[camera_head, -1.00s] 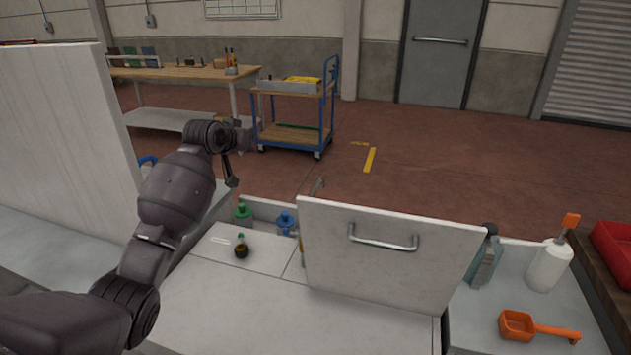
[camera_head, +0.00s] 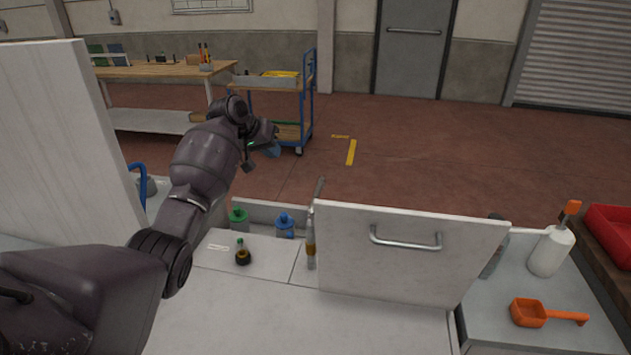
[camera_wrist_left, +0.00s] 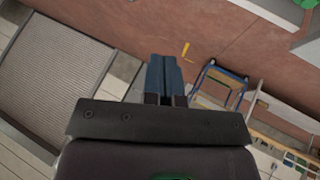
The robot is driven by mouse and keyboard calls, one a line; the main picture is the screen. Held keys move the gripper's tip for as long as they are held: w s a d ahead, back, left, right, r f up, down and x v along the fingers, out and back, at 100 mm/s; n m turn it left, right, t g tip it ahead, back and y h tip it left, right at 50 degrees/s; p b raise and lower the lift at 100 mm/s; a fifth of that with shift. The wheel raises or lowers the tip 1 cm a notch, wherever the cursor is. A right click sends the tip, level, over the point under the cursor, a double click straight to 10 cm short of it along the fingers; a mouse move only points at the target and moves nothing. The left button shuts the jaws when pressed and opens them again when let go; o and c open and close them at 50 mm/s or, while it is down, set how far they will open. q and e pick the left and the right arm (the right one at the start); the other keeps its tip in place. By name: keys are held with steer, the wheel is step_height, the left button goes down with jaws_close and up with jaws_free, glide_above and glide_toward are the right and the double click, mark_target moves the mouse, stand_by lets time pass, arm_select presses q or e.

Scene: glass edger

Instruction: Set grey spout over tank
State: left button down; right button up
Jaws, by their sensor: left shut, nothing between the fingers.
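A thin grey spout-like piece (camera_head: 318,192) stands upright at the left edge of the raised white panel (camera_head: 405,255); a brass-coloured part (camera_head: 310,240) shows below it. The panel hides what lies behind it, and I cannot make out the tank for certain. My left gripper (camera_head: 271,149) is in the air beyond the counter, above and left of the grey piece and apart from it. In the left wrist view its blue fingers (camera_wrist_left: 165,65) are together with nothing between them. My right gripper is not in view.
A green-capped bottle (camera_head: 238,219), a blue-capped bottle (camera_head: 285,225) and a small dark bottle (camera_head: 243,255) are near the grey piece. A white bottle (camera_head: 550,252) and an orange scoop (camera_head: 530,312) are at right. A tall white panel (camera_head: 60,150) stands left.

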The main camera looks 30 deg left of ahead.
arm_select(q)
steer(key=shift+s+d+f+g+h, duration=0.3)
steer(key=shift+s+d+f+g, duration=0.3)
steer(key=shift+s+g, duration=0.2)
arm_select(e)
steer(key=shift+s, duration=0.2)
arm_select(q)
steer(key=w+d+f+p, duration=0.1)
steer(key=w+d+f, duration=0.4)
steer(key=d+f, duration=0.2)
steer(key=shift+w+f, duration=0.25)
steer(key=shift+f, duration=0.75)
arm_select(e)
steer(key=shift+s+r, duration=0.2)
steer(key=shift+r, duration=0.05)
